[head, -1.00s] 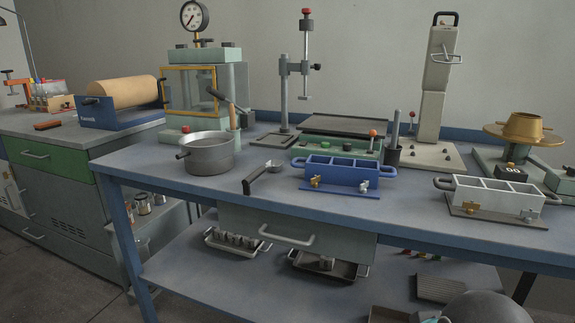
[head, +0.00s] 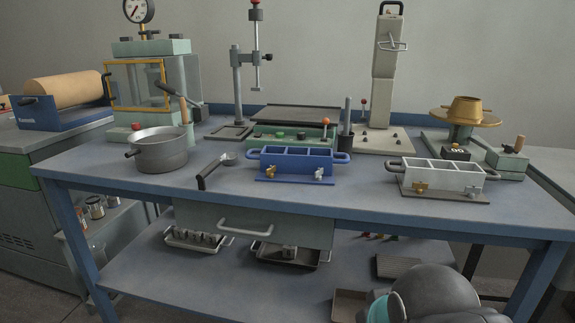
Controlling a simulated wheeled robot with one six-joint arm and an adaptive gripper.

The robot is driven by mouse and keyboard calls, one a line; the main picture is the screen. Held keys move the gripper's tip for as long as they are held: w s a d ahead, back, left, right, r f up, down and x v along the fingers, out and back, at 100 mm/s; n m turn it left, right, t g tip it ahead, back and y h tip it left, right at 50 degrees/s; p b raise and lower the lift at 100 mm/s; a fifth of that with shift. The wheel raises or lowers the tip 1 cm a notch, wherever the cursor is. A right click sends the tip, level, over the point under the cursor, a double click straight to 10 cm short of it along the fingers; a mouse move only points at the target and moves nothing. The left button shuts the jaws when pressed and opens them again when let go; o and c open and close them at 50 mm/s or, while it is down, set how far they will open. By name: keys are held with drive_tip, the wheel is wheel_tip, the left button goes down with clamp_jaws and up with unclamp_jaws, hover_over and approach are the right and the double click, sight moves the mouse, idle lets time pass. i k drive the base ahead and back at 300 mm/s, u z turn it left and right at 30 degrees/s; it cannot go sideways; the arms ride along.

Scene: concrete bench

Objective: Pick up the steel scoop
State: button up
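The steel scoop (head: 229,158) lies on the blue-grey bench top (head: 330,200), near its front edge. Its small round steel bowl points to the back right, and its dark handle (head: 208,175) points to the front left. It lies between the steel pot and the blue three-part mould. My gripper is not in view; only a rounded grey and teal part of my arm shows at the bottom right, well away from the scoop.
The steel pot (head: 160,150) stands left of the scoop, and the blue mould (head: 296,163) stands right of it. A white mould (head: 443,178) stands further right. A press (head: 150,85) and a stand (head: 237,90) rise behind. The bench front around the scoop handle is clear.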

sight(217, 167)
drive_tip(key=z, duration=3.3)
drive_tip(key=k, duration=1.55)
drive_tip(key=u, duration=1.65)
